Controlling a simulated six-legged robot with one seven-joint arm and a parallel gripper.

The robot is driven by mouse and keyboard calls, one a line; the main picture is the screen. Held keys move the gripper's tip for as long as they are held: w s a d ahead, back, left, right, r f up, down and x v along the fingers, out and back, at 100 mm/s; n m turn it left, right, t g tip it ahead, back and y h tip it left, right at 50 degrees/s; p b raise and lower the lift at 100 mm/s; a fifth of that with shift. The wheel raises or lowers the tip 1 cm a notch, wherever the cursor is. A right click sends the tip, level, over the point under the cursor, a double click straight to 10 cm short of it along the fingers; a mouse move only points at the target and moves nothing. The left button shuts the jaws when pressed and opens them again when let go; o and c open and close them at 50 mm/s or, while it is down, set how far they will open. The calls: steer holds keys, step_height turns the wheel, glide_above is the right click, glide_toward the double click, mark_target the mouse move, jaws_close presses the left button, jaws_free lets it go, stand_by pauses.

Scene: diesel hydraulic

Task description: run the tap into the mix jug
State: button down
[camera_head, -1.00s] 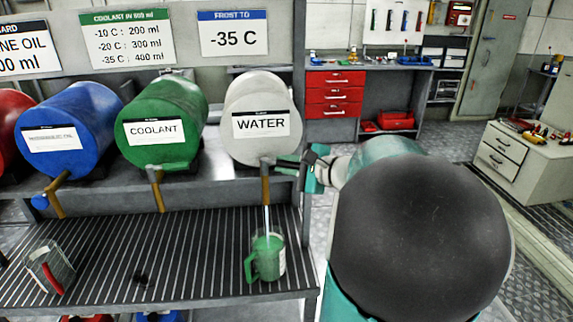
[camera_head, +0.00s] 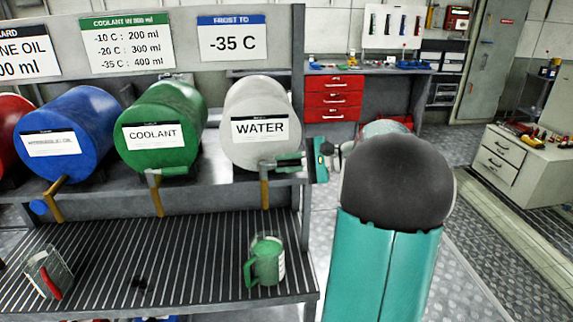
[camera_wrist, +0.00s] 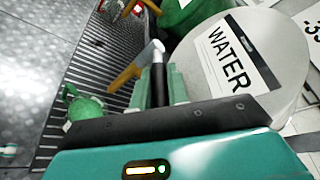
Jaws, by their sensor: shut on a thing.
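The green-handled mix jug (camera_head: 264,262) stands upright on the slatted rack, below the spout of the water tap (camera_head: 264,190); green shows inside it. It also shows in the wrist view (camera_wrist: 84,108). The white WATER drum (camera_head: 260,105) lies on the shelf above. My gripper (camera_head: 284,163) is at the tap from the right. In the wrist view its fingers (camera_wrist: 160,88) are shut on the tap's dark lever with a silver end (camera_wrist: 157,58). No stream shows between spout and jug now.
The green COOLANT drum (camera_head: 160,130) and a blue drum (camera_head: 68,130) lie to the left, each with a tap. A clear jug with a red handle (camera_head: 48,272) stands at the rack's left. The slatted rack (camera_head: 195,250) is mostly clear between the jugs.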

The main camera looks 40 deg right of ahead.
steer(key=c, duration=1.4)
jaws_free()
steer(key=shift+o, duration=0.2)
steer(key=v, duration=1.3)
steer(key=shift+s+d, duration=0.15)
steer(key=shift+s, duration=0.2)
steer(key=shift+r, duration=0.1)
